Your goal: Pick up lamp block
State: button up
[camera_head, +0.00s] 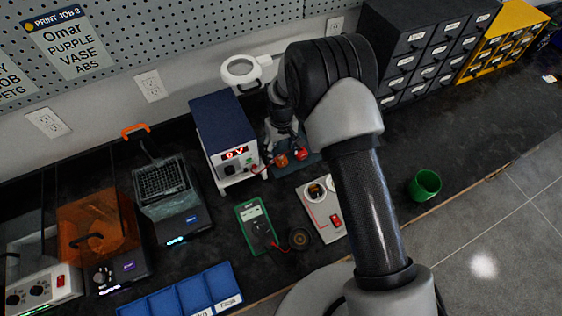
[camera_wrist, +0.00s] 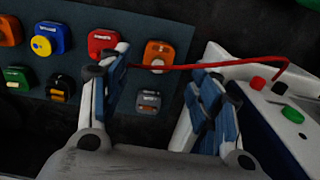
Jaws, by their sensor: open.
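Small coloured blocks sit on a dark blue-grey mat (camera_wrist: 186,42) in the wrist view. They include a red block (camera_wrist: 103,42), an orange block with a pale centre (camera_wrist: 158,53), a blue block with a yellow knob (camera_wrist: 50,40) and a grey block (camera_wrist: 148,100). I cannot tell which one is the lamp block. My gripper (camera_wrist: 162,62) is open and empty, its blue-padded fingers straddling the view of the orange and grey blocks. The left finger partly covers the red block's lower edge. In the head view my gripper (camera_head: 281,136) is partly hidden by my arm, above the mat.
A red wire (camera_wrist: 225,63) runs across the finger gap to the power supply (camera_wrist: 262,100), close beside the right finger. In the head view the power supply (camera_head: 222,130) stands left of the mat. A meter (camera_head: 256,228), a switch board (camera_head: 321,205) and a green cup (camera_head: 425,185) lie nearer.

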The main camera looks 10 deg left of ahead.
aim_at(281, 156)
jog(key=f, duration=0.2)
jog(key=f+b, duration=0.1)
jog(key=f, duration=0.3)
jog(key=shift+w+a, duration=0.1)
jog(key=shift+w, duration=0.15)
jog(key=shift+r, duration=0.1)
jog(key=shift+c, duration=0.4)
jog(key=c, duration=1)
jog(key=shift+r, duration=0.15)
